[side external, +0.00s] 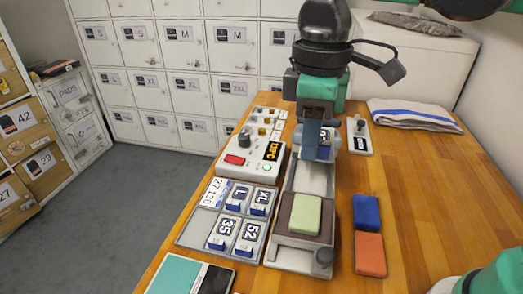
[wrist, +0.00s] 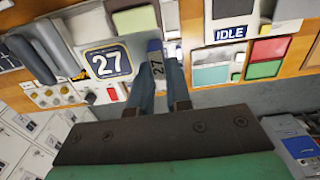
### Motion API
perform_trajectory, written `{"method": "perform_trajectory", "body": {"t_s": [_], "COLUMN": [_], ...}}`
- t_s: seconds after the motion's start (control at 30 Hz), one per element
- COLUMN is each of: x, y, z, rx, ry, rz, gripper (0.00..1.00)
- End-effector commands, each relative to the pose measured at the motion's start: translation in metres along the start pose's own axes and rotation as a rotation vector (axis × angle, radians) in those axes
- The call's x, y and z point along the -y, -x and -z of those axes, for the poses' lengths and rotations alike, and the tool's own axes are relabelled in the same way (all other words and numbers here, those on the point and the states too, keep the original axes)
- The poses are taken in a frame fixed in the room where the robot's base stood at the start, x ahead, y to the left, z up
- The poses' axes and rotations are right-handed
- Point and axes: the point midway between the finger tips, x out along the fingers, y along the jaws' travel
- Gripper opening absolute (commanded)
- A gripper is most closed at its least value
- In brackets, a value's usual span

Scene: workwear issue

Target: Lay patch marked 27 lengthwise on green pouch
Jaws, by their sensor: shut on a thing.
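My gripper (side external: 313,140) is shut on the upright tab of the patch marked 27 and holds it above the rear part of the press. In the wrist view the fingers (wrist: 160,78) close on the small tab, which also reads 27. The dark blue patch (wrist: 108,62) with its white 27 shows beside the fingers. In the side view the patch (side external: 325,151) is partly hidden by my gripper. The light green pouch (side external: 306,215) lies on the brown plate at the front of the press, apart from the patch. A light green piece (wrist: 135,20) shows at the top of the wrist view.
Left of the press, a grey tray (side external: 193,221) holds patches L, XL, 35 and 52. A control box (side external: 234,170) stands behind it. Blue (side external: 366,212) and orange (side external: 370,254) pouches lie right of the press. A folded towel (side external: 413,114) lies at the back right. The right tabletop has free room.

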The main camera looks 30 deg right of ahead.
Motion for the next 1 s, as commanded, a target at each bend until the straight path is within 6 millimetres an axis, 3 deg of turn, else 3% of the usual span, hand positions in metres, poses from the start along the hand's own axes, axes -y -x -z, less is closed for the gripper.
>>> {"method": "perform_trajectory", "body": {"t_s": [0.2,0.4,1.0], "x": [0.0,0.0,0.0], "y": [-0.052,-0.092,-0.149], "z": [0.0,0.0,0.0], "rx": [0.0,0.0,0.0], "ry": [0.0,0.0,0.0], "rz": [0.0,0.0,0.0], "gripper": [0.0,0.0,0.0]}}
